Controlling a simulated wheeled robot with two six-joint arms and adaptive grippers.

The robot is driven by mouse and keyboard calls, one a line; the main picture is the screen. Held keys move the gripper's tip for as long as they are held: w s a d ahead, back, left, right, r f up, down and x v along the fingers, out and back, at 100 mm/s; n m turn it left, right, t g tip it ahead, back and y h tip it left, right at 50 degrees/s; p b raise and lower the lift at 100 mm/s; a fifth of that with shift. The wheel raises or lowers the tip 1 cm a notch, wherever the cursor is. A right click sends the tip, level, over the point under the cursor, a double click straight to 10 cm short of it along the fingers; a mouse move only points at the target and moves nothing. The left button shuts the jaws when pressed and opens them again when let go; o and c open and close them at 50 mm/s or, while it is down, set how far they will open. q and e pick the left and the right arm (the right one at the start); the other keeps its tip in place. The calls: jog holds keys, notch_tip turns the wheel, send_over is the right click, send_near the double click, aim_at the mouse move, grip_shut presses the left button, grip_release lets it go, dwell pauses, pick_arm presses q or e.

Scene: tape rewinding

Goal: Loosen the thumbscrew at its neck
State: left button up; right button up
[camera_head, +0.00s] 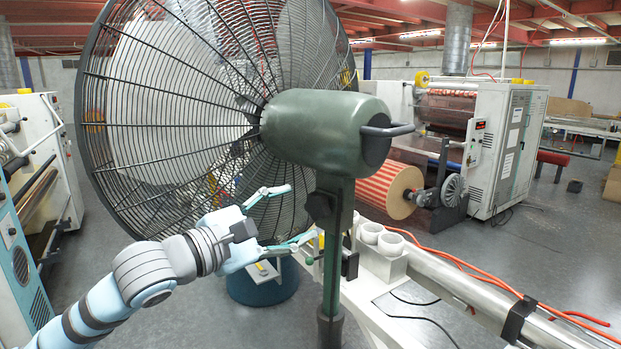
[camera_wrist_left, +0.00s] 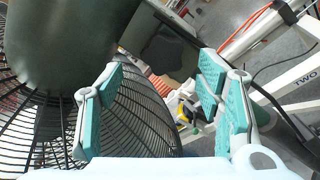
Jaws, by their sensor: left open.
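A large fan with a dark green motor housing (camera_head: 320,128) and a black wire cage (camera_head: 165,120) stands on a dark green pole (camera_head: 334,270). At its neck (camera_head: 338,190), below the housing, a dark rounded piece (camera_head: 319,206) sticks out to the left; I cannot tell for sure that it is the thumbscrew. My left gripper (camera_head: 301,212) is open and empty, left of the neck, with fingertips pointing toward it. My right gripper is not in view.
The fan cage rises close behind my left arm. A white frame with a metal rail (camera_head: 460,285) and orange cables (camera_head: 480,272) runs right of the pole. A blue drum (camera_head: 262,290) stands beneath the gripper. A striped roll (camera_head: 388,188) lies behind the pole.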

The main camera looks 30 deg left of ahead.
aim_at(313, 208)
pick_arm(q)
jog(key=p+x, duration=0.1)
jog(key=x, duration=0.2)
jog(key=shift+w+d+p, duration=0.2)
jog(key=shift+w+p, duration=0.15)
jog(key=shift+w+d+f, duration=0.15)
jog(key=shift+w+d, duration=0.1)
jog(key=shift+w, duration=0.35)
jog(key=c, duration=1.2)
jog(key=shift+o, duration=0.2)
